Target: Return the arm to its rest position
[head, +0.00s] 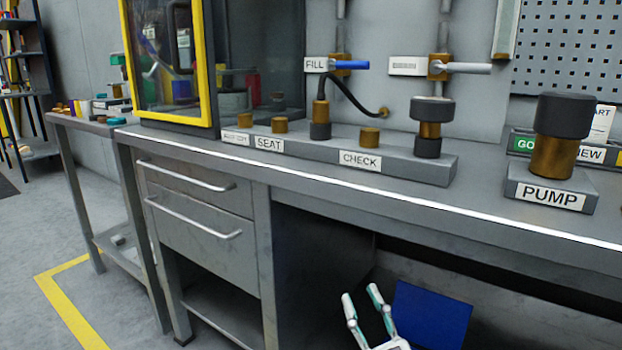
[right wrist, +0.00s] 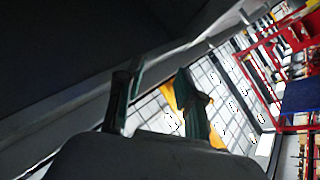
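My right gripper (head: 362,306) shows at the bottom of the head view, low in front of the bench. Its two fingers are apart with nothing between them. In the right wrist view its fingers (right wrist: 153,98) also stand apart and empty, under a dark surface. My left gripper is in neither view. The bench (head: 330,182) carries a grey block (head: 433,169) with brass fittings and the labels SEAT and CHECK. A PUMP knob (head: 560,138) stands at the right. A blue-handled FILL valve (head: 350,65) is on the back panel.
A yellow-framed cabinet (head: 205,75) stands on the bench at the left. Drawers (head: 200,205) are below it. A blue panel (head: 428,314) is right of my right gripper, under the bench. A side table (head: 85,122) is at the left. The floor (head: 40,230) at the left is clear.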

